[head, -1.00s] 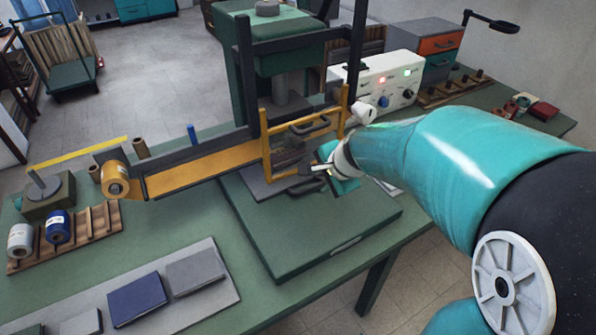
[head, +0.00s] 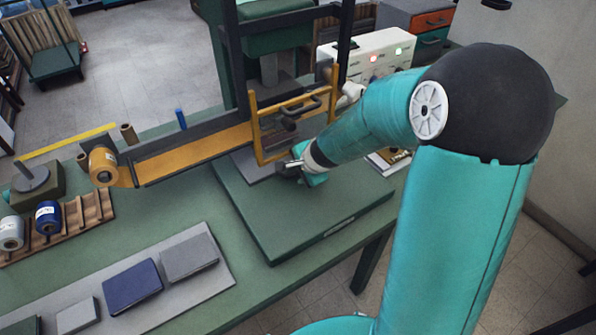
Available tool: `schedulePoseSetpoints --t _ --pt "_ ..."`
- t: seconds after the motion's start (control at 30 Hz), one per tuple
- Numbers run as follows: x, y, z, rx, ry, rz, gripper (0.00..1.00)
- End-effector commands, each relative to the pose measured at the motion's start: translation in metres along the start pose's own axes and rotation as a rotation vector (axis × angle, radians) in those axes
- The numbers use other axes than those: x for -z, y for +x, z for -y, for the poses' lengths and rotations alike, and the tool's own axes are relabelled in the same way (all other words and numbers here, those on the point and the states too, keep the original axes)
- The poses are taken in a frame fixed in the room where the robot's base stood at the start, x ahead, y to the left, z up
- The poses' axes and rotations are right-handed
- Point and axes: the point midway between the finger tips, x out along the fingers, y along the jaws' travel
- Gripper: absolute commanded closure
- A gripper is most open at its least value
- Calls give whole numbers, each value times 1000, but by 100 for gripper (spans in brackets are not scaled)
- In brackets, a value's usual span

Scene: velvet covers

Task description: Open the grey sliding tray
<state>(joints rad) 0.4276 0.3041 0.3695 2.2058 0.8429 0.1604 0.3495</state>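The grey sliding tray (head: 259,174) is a flat grey plate low in the press, behind and below the yellow guard frame (head: 258,135). Its front part rests over the green base block (head: 300,215). My gripper (head: 287,168) is low in front of the guard, at the tray's right front edge. Its dark fingers overlap the tray edge in the picture; I cannot tell whether they touch it or whether they are open or shut. My wrist and arm hide the tray's right side. A black handle (head: 305,108) is on the guard.
A white control box (head: 385,58) with red and green lights stands behind my arm. A foil roll (head: 104,165) is at the left. A rack with spools (head: 75,232) and a grey board with blocks (head: 212,280) lie front left. The base block's front is clear.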

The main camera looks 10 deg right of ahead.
Motion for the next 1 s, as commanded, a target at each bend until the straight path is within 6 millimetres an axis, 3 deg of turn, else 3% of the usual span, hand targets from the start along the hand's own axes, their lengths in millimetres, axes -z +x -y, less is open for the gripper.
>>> schedulePoseSetpoints --t 0.4,0.43,0.6,1.0 --pt "0 11 0 0 0 -1 64" --pt "0 11 0 0 0 -1 66" --pt "0 11 0 0 0 0 99" --pt "0 11 1 1 0 0 100"
